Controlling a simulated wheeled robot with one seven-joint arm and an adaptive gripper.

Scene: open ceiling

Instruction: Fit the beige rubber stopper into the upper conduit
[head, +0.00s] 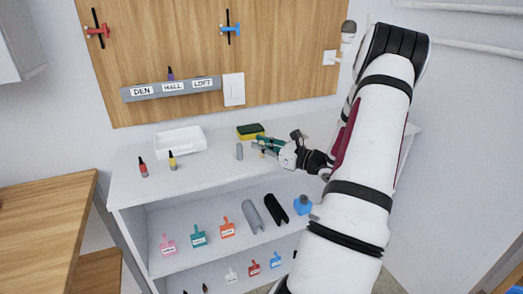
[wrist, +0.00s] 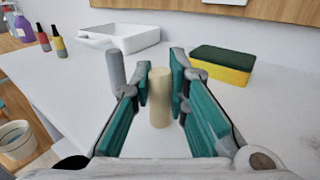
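The beige rubber stopper (wrist: 159,98) stands upright between the two teal fingers of my gripper (wrist: 161,85) in the wrist view. In the head view my gripper (head: 263,147) is low over the white worktop, and the stopper is small there. Two pale pipes run along the right wall; the upper conduit (head: 460,6) is at the picture's top edge, partly cut off.
A grey cylinder (wrist: 115,69) stands left of my gripper. A green-yellow sponge (wrist: 222,66) lies to the right and behind. A white tray (head: 179,141) and small red and yellow bottles stand farther left. The lower pipe (head: 460,39) runs below the upper one.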

